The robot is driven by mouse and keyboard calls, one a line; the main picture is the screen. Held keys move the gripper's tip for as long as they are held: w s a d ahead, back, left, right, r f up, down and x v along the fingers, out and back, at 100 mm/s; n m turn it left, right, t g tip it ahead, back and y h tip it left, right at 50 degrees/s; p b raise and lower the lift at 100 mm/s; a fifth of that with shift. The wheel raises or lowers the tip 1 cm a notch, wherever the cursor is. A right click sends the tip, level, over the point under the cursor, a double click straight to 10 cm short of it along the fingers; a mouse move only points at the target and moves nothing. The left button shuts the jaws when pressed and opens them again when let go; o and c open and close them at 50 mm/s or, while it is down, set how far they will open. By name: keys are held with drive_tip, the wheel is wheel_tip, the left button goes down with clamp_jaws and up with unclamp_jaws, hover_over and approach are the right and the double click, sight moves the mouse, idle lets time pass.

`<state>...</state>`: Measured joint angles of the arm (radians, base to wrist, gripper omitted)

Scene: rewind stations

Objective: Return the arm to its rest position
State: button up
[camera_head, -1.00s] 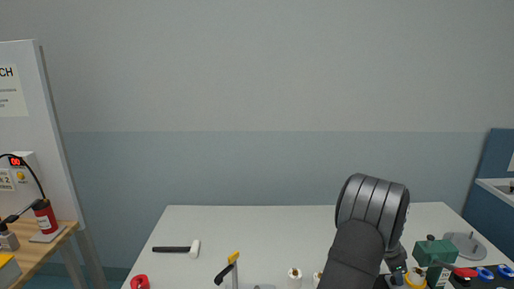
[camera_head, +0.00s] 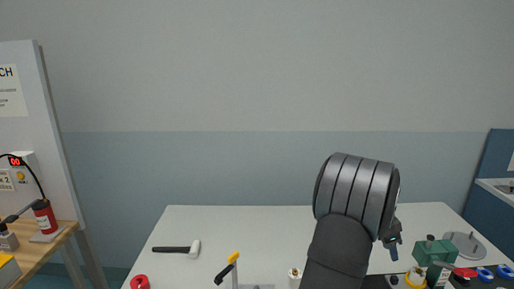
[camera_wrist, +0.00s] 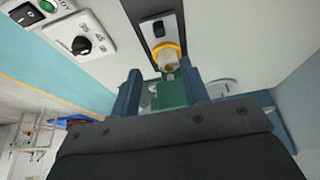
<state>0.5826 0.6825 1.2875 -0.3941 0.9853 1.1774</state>
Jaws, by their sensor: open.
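My gripper (camera_head: 393,250) is partly visible beside my dark arm in the head view, raised above the right part of the white table (camera_head: 265,225). In the wrist view its two blue fingers (camera_wrist: 163,88) stand apart with nothing clamped between them. A green box-like device (camera_wrist: 171,95) shows beyond the gap, apart from the fingers as far as I can tell. The same green device (camera_head: 434,250) stands on the table right of my gripper in the head view. My arm hides part of the table.
The table's back middle is clear.

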sight(396, 278)
drive_tip(key=x, duration=1.3)
drive_tip(key=shift+d+f, duration=0.1)
drive_tip(key=shift+f, duration=0.2)
drive_tip(key=a, duration=0.7)
drive_tip(key=a+r, duration=0.1)
drive_tip(key=a, duration=0.3)
drive_tip(key=shift+a+r, duration=0.1)
drive_tip(key=shift+a, duration=0.1)
drive_tip(key=v, duration=1.7)
drive_tip(key=d+f+n+t+y, duration=0.1)
drive_tip(key=d+f+n, duration=0.2)
drive_tip(key=d+f, duration=0.4)
drive_tip(key=shift+s+d+f+n+t, duration=0.3)
drive_tip(key=shift+d+f+t, duration=0.1)
drive_tip(key=shift+d, duration=0.15)
